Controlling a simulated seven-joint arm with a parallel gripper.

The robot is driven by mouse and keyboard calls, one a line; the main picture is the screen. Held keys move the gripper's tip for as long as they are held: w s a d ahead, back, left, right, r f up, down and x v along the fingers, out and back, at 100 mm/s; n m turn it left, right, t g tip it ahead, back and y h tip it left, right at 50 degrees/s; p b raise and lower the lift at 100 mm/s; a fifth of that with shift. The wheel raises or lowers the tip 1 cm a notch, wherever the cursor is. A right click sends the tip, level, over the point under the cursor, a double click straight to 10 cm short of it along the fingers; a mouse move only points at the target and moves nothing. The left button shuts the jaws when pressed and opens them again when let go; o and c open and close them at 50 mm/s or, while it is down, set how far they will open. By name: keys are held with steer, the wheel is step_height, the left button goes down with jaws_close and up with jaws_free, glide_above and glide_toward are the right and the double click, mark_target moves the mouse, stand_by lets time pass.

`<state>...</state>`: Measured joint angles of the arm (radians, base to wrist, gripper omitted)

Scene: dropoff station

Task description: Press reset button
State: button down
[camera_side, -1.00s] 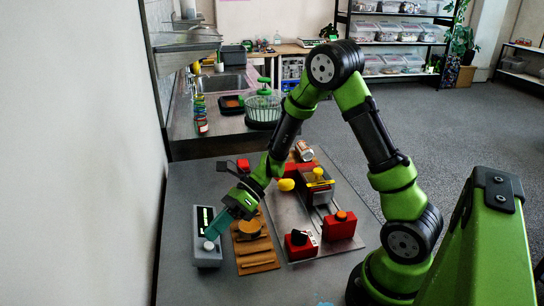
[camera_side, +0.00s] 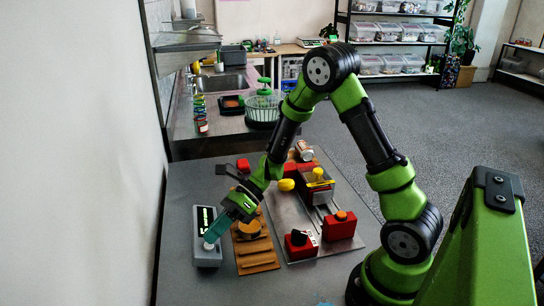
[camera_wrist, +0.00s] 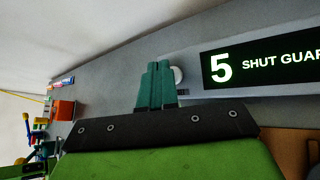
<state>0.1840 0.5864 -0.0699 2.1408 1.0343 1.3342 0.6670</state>
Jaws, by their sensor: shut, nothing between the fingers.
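A grey console (camera_side: 207,258) stands at the left of the table in the side view. It has a dark lit display and a pale round button (camera_side: 208,246) below it. In the wrist view the display (camera_wrist: 262,62) reads "5 SHUT GUAR", cut off at the edge. The pale button (camera_wrist: 178,75) shows just right of my fingertips, partly hidden behind them. My gripper (camera_side: 210,238), with teal fingers, is shut and empty, pointing down at the button. Whether the tips touch it I cannot tell. No reset label is legible.
A wooden ribbed board (camera_side: 257,262) lies right of the console. Beyond it are a red box with an orange button (camera_side: 341,216), a red box with a black knob (camera_side: 299,243) and a yellow knob (camera_side: 286,185). The table front is clear.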

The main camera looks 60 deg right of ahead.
steer(key=shift+w+a+f, duration=0.1)
steer(key=shift+f, duration=0.3)
stand_by(0.3)
steer(key=shift+s+d+r, duration=0.2)
steer(key=shift+r, duration=0.6)
steer(key=shift+r, duration=0.1)
steer(key=r, duration=0.3)
steer(key=s+d+r, duration=0.1)
steer(key=shift+r, duration=0.3)
stand_by(0.6)
